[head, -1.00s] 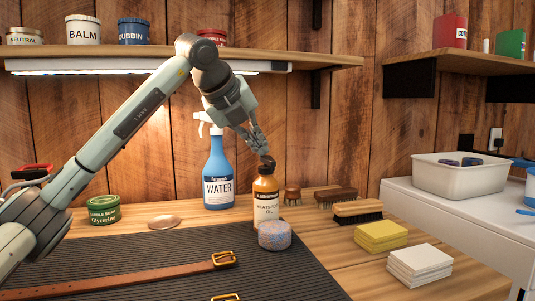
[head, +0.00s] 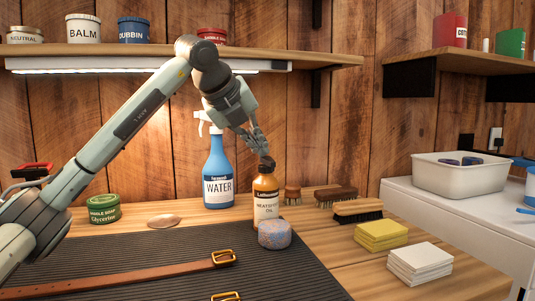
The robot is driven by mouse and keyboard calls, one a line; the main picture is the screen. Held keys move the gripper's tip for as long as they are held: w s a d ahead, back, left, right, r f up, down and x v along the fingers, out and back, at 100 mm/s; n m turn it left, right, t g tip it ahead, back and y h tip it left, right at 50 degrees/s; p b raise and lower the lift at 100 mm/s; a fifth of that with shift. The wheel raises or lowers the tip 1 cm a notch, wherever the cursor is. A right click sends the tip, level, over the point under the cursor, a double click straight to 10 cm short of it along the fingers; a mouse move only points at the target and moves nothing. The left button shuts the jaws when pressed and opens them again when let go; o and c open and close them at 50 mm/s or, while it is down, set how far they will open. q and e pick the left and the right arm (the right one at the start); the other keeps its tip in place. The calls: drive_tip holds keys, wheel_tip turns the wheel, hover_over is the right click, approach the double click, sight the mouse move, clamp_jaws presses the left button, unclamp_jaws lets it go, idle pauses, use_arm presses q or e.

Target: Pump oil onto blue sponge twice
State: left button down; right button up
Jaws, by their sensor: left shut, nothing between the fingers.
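The oil bottle (head: 266,207), amber with a white label reading "Neatsfoot Oil" and a dark top, stands upright on the wooden bench. The blue sponge (head: 274,234), a round speckled puck, sits just in front of the bottle's base at the mat's edge. My left gripper (head: 263,153) is shut and empty, pointing down directly above the bottle's dark top. Its fingertips are at or very near the top; I cannot tell whether they touch. My right gripper is not in view.
A blue water spray bottle (head: 218,178) stands behind left. A green glycerine tin (head: 103,209) and an oval metal lid (head: 164,221) are at left. A leather strap (head: 130,277) lies on the dark mat (head: 190,246). Brushes (head: 357,212), yellow sponges (head: 381,236) and white cloths (head: 420,263) are right.

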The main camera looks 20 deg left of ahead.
use_arm(q)
drive_tip(key=shift+f, duration=0.55)
drive_tip(key=shift+r, duration=0.1)
drive_tip(key=shift+r, duration=0.2)
wheel_tip(320, 180, up, 6)
drive_tip(key=p, duration=0.5)
drive_tip(key=shift+r, duration=0.2)
drive_tip(key=shift+w, duration=0.1)
idle(0.3)
